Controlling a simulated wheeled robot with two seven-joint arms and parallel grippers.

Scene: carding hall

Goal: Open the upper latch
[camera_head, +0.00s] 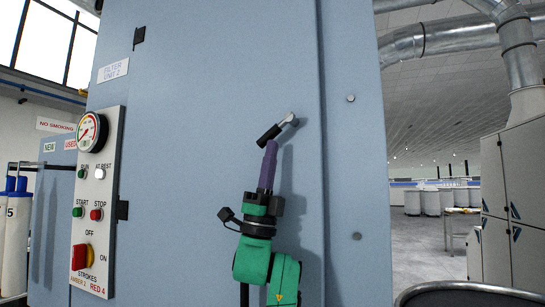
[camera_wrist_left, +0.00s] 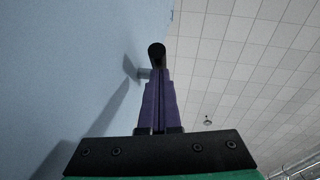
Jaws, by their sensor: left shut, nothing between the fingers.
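The upper latch (camera_head: 272,133) is on the blue cabinet door, with a black grip and a silver pivot end. The grip slants down to the left from the pivot. My left gripper (camera_head: 271,144) points up from below, its purple fingers shut and empty. The fingertips are right at the underside of the grip; I cannot tell whether they touch it. In the left wrist view the round black end of the latch grip (camera_wrist_left: 157,51) shows just beyond the shut fingertips (camera_wrist_left: 158,72), with the silver part behind it at the door. My right gripper is not in view.
The blue door (camera_head: 200,130) labelled Filter Unit 2 fills the middle. A control panel (camera_head: 93,215) with a gauge, buttons and a red switch is at the left. A dark round rim (camera_head: 470,291) stands at the lower right. Open hall floor (camera_head: 415,240) lies beyond the cabinet's right edge.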

